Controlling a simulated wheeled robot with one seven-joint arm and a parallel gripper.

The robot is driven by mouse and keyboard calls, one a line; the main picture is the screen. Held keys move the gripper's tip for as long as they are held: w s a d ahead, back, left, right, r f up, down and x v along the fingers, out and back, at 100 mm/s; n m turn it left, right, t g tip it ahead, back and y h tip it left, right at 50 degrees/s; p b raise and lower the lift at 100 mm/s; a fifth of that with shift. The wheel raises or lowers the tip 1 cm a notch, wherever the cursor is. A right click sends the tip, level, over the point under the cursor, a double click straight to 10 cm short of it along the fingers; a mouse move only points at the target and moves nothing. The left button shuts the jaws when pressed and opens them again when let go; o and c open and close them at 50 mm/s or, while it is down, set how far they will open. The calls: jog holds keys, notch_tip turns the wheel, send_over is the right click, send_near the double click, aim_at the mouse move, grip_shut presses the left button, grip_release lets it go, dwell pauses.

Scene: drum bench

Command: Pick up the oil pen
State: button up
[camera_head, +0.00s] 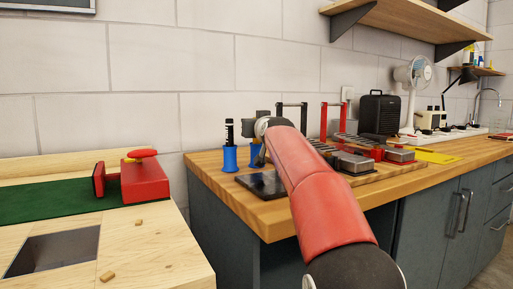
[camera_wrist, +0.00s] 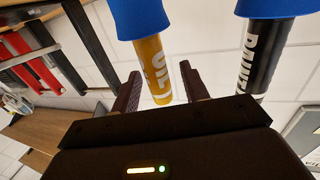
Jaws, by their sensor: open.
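The oil pen (camera_wrist: 152,66) is yellow-orange with white OIL lettering and stands in a blue holder (camera_wrist: 140,17), which looks inverted in the wrist view. My gripper (camera_wrist: 162,90) is open, with one finger on each side of the pen's free end. I see no clear finger contact. In the head view my gripper (camera_head: 262,126) is over the right blue holder (camera_head: 255,154), and it and my arm hide the oil pen there.
A black pen with white lettering (camera_wrist: 262,52) stands close beside, in the left blue holder (camera_head: 229,158). A dark flat plate (camera_head: 262,184) lies in front on the wooden bench (camera_head: 225,195). Racks (camera_head: 330,118) and metal blocks (camera_head: 355,162) stand to the right.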

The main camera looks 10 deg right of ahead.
jog(key=c, duration=0.8)
jog(key=shift+r, duration=0.15)
